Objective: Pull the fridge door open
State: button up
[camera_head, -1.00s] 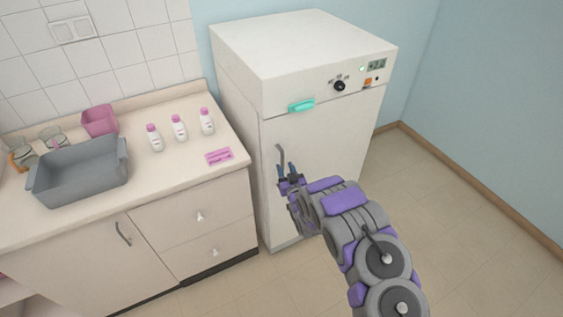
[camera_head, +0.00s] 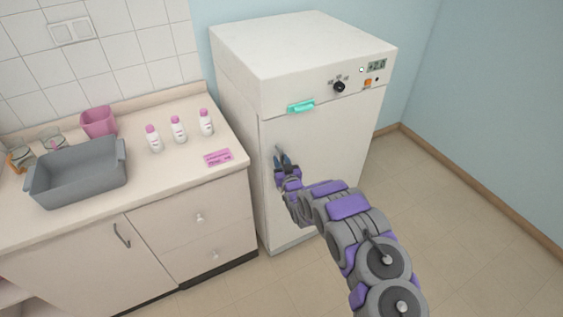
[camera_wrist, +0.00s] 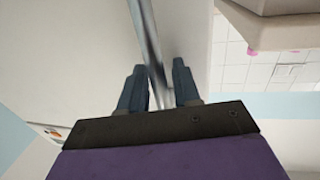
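The white fridge (camera_head: 330,135) stands against the wall, its front door closed. Its thin metal handle (camera_head: 278,150) is at the left side of the door; my gripper hides the lower part. My gripper (camera_head: 283,162) is at the handle, in front of the door. In the wrist view the handle (camera_wrist: 147,35) runs between the two blue-grey fingers of my gripper (camera_wrist: 159,85). The fingers are apart, with visible gaps beside the bar, so they are around the handle but not shut on it.
A teal piece (camera_head: 301,106), a dial (camera_head: 339,86) and a small display (camera_head: 376,65) are on the fridge's upper front. A counter (camera_head: 190,180) on the left holds a grey basin (camera_head: 78,190), bottles (camera_head: 178,130) and a pink rack (camera_head: 217,158). Floor to the right is clear.

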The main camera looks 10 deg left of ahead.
grip_shut()
jog(key=shift+s, duration=0.1)
dwell(0.3)
